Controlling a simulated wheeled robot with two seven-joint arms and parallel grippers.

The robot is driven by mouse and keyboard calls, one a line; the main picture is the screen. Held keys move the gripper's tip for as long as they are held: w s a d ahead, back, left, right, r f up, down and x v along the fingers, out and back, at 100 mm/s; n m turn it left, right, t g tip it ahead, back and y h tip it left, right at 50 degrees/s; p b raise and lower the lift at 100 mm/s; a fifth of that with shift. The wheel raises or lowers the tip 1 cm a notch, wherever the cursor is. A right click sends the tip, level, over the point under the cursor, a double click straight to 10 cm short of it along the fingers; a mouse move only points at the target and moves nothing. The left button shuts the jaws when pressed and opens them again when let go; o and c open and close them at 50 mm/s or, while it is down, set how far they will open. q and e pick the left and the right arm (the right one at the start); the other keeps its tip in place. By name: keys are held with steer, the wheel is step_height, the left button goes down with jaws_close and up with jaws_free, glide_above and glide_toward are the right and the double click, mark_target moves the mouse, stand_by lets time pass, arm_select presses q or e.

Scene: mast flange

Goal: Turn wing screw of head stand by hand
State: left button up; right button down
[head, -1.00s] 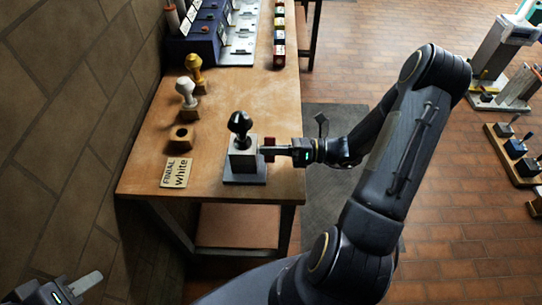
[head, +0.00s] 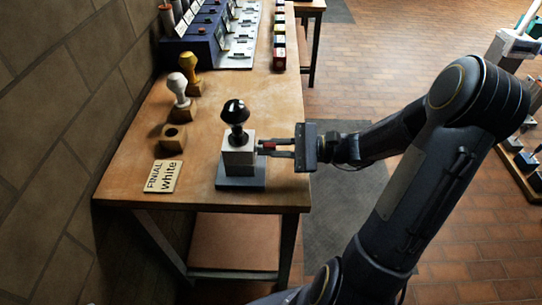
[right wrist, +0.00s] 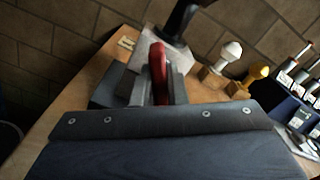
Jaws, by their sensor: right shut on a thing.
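The head stand is a pale grey block (head: 238,157) on a darker grey base plate (head: 241,184), with a glossy black finial (head: 236,112) upright on top. The red wing screw (head: 269,145) sticks out of the block's right side. My right gripper (head: 267,148) reaches in from the right, its two fingers shut on the wing screw. In the right wrist view the red wing (right wrist: 158,60) stands between the fingers, close to the block, and its lower part is hidden by them. My left gripper is not in view.
On the wooden table (head: 205,110) stand a white finial (head: 178,88), a yellow one (head: 190,62), an empty wooden holder (head: 172,138) and a sign reading "FINIAL white" (head: 163,177). A blue rack (head: 195,48) is at the back. A stone wall borders the left.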

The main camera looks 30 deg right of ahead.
steer(key=c, duration=1.9)
jaws_free()
steer(key=shift+n, duration=0.3)
steer(key=o, duration=0.5)
steer(key=shift+a, duration=0.1)
arm_select(q)
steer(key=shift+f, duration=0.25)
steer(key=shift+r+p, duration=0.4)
steer(key=shift+p, duration=0.15)
arm_select(e)
steer(key=shift+v, duration=2.55)
